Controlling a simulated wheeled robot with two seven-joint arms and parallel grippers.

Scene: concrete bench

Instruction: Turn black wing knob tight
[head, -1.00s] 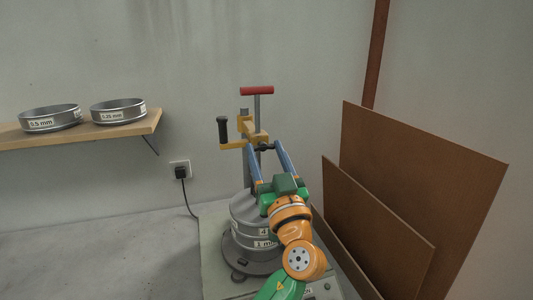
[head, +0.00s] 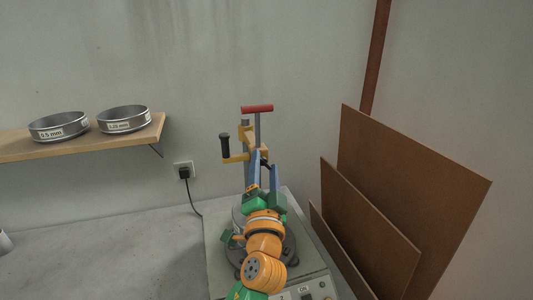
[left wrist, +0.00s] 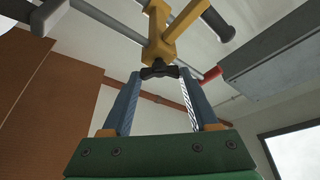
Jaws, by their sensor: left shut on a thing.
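The black wing knob (left wrist: 159,71) sits at the lower end of the yellow clamp (left wrist: 170,38) in the left wrist view. My left gripper (left wrist: 159,74) has its two blue fingers on either side of the knob, with the tips against its wings. In the head view my left gripper (head: 264,165) reaches up from below to the clamp (head: 243,148), and its fingers mostly cover the knob. The clamp is on an upright post above the sieve shaker (head: 287,247), which my arm partly hides. My right gripper is out of view.
Brown boards (head: 400,200) lean at the right. Two sieves rest on a wooden shelf (head: 140,137) at the left. The bench (head: 110,255) left of the shaker is mostly clear.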

